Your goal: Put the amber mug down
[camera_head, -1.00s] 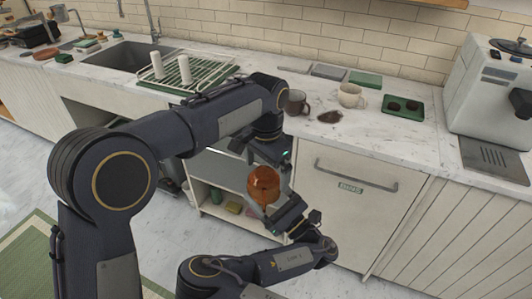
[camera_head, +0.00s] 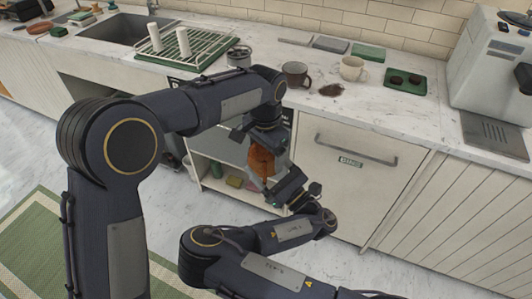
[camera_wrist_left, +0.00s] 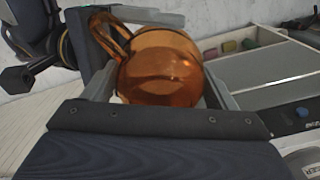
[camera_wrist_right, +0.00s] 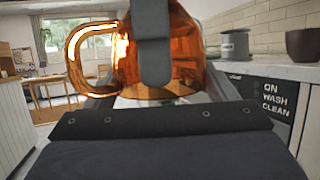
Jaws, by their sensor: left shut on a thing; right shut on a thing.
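The amber mug (camera_head: 262,163), of clear orange glass, is held in the air in front of the counter. My left gripper (camera_head: 264,143) is shut on it from above. My right gripper (camera_head: 275,180) is shut on it from below right. In the left wrist view the mug (camera_wrist_left: 165,68) sits between the fingers, its handle to the upper left. In the right wrist view the mug (camera_wrist_right: 190,55) shows its handle at left, with a dark finger crossing in front of it. The fingers hide part of the mug in the head view.
A coffee machine (camera_head: 490,85) stands right.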

